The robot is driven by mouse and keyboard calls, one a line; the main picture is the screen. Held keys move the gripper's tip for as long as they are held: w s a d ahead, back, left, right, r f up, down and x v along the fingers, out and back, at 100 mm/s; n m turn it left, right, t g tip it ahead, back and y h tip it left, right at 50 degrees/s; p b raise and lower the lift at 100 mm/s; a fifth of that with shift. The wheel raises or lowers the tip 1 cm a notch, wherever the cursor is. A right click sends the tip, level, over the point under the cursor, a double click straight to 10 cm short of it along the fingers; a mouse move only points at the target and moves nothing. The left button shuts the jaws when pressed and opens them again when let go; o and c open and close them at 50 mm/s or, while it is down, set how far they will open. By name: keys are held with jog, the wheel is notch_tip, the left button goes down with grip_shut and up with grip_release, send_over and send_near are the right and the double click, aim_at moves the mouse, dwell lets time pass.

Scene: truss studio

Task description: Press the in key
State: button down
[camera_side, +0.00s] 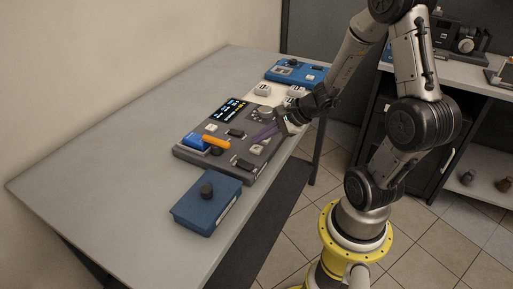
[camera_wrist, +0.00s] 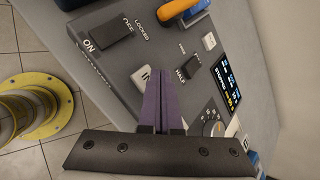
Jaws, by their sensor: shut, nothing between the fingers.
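The in key (camera_wrist: 141,77) is a small white square key with dark lettering on the grey console (camera_wrist: 125,65), in the wrist view. A white key (camera_side: 257,149) in the side view appears to be the same one. My gripper (camera_wrist: 157,73) is shut and empty, its long purple fingers together. In the wrist view the fingertips lie just right of the in key and overlap its edge in the picture. In the side view my gripper (camera_side: 254,139) is low over the right part of the console. I cannot tell whether the tips touch anything.
Around the key are black rockers (camera_wrist: 112,32) (camera_wrist: 188,68), a white button (camera_wrist: 209,41), an orange lever (camera_wrist: 198,14), a display (camera_wrist: 230,72) and a dial (camera_wrist: 213,128). A blue box with a black knob (camera_side: 207,190) stands in front. The table's left side is clear.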

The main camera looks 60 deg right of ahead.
aim_at(261, 148)
jog(key=shift+f, duration=0.1)
dwell(0.3)
jog(key=shift+f, duration=0.35)
jog(key=shift+f, duration=0.45)
dwell(0.6)
dwell(0.4)
jog(key=shift+r, duration=0.9)
jog(key=shift+r, duration=2.5)
